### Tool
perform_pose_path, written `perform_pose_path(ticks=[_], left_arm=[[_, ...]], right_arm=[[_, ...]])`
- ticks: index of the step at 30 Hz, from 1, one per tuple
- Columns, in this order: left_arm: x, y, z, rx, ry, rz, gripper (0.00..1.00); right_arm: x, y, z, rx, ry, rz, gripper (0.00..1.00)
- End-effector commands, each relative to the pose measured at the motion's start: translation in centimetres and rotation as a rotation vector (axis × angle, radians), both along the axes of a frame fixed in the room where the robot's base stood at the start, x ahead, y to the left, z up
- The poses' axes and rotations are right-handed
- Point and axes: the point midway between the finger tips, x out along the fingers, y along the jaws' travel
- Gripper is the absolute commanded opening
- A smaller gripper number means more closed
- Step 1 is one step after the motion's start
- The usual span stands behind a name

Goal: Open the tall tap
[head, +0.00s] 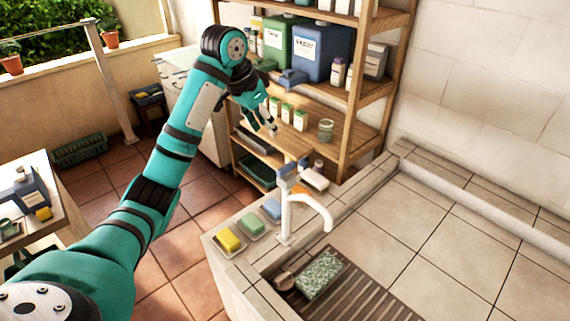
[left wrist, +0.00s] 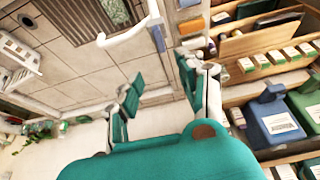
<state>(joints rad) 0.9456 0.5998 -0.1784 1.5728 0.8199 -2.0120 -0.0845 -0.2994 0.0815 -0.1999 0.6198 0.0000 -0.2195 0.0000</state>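The tall tap (head: 287,217) is white, with a curved spout reaching right over the sink. A blue handle (head: 287,177) sits at its top. In the left wrist view the tap's spout (left wrist: 128,33) shows at the upper middle, with the blue part (left wrist: 157,38) at its right end. My left gripper (head: 265,126) is above and behind the tap in the head view, in front of the shelf and apart from the handle. In the left wrist view the gripper (left wrist: 169,80) has its fingers spread with nothing between them. My right gripper is out of view.
Yellow, green and blue sponges (head: 251,223) lie on the ledge left of the tap. A green speckled block (head: 320,274) and a small brown item lie in the sink. A wooden shelf (head: 366,80) with jugs, boxes and jars stands behind. The tiled counter at right is clear.

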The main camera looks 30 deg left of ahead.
Motion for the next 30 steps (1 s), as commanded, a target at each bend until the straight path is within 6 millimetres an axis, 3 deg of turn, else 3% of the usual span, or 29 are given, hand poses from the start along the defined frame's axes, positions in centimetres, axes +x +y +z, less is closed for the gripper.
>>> perform_pose_path(ticks=[10, 14, 21, 30], left_arm=[[1.9, -1.2, -5.4, -0.01, 0.007, -0.004, 0.39], [3.0, -1.5, -8.7, -0.009, 0.004, -0.003, 0.39], [4.7, -1.8, -12.3, -0.002, 0.007, -0.002, 0.39], [6.0, -2.2, -15.4, 0.0, 0.002, 0.0, 0.39]], right_arm=[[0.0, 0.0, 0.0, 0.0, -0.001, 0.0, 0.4], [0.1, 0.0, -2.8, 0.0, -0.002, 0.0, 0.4], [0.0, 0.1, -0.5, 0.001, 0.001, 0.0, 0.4], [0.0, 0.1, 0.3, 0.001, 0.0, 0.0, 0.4]])
